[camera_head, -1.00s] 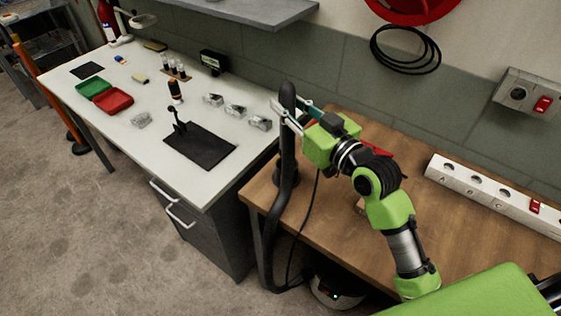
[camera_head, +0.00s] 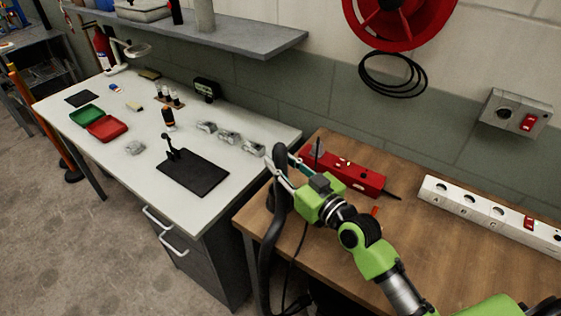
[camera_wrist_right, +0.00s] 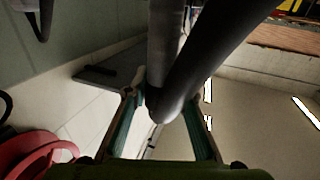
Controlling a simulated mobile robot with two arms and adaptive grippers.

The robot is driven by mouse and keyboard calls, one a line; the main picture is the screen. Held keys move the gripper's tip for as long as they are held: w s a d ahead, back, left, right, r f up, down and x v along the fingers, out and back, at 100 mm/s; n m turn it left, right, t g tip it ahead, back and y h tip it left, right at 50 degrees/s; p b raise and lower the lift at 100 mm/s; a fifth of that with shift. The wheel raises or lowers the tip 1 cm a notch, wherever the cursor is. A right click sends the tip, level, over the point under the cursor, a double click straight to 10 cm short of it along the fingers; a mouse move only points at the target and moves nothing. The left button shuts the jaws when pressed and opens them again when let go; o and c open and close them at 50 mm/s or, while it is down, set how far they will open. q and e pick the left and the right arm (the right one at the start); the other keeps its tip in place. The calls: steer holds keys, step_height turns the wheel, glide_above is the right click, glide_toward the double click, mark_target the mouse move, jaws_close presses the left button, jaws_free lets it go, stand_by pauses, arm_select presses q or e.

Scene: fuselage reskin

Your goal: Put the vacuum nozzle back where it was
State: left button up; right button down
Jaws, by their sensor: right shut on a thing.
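The vacuum nozzle (camera_head: 280,160) is a dark grey tube, held roughly upright at the left end of the brown bench (camera_head: 335,260). Its dark hose (camera_head: 267,255) hangs down past the bench's left edge. My right gripper (camera_head: 277,167) is shut on the nozzle near its upper end. In the right wrist view the tube (camera_wrist_right: 172,85) runs between the two fingers of my right gripper (camera_wrist_right: 165,118). The nozzle's lower part and any resting place for it are hard to make out. My left gripper is not in view.
A red device (camera_head: 343,172) lies at the back of the bench, behind my right arm. A white power strip (camera_head: 490,212) lies to the right. The white table (camera_head: 115,165) to the left holds a black mat (camera_head: 193,173), small metal parts and red and green trays.

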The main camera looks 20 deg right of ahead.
steer(key=c, duration=1.7)
jaws_free()
steer(key=shift+f, duration=0.1)
steer(key=shift+r, duration=0.2)
steer(key=shift+s+d+f, duration=0.1)
steer(key=shift+s+f, duration=0.05)
steer(key=shift+s, duration=0.15)
steer(key=shift+b+v, duration=1.25)
steer(key=shift+v, duration=4.5)
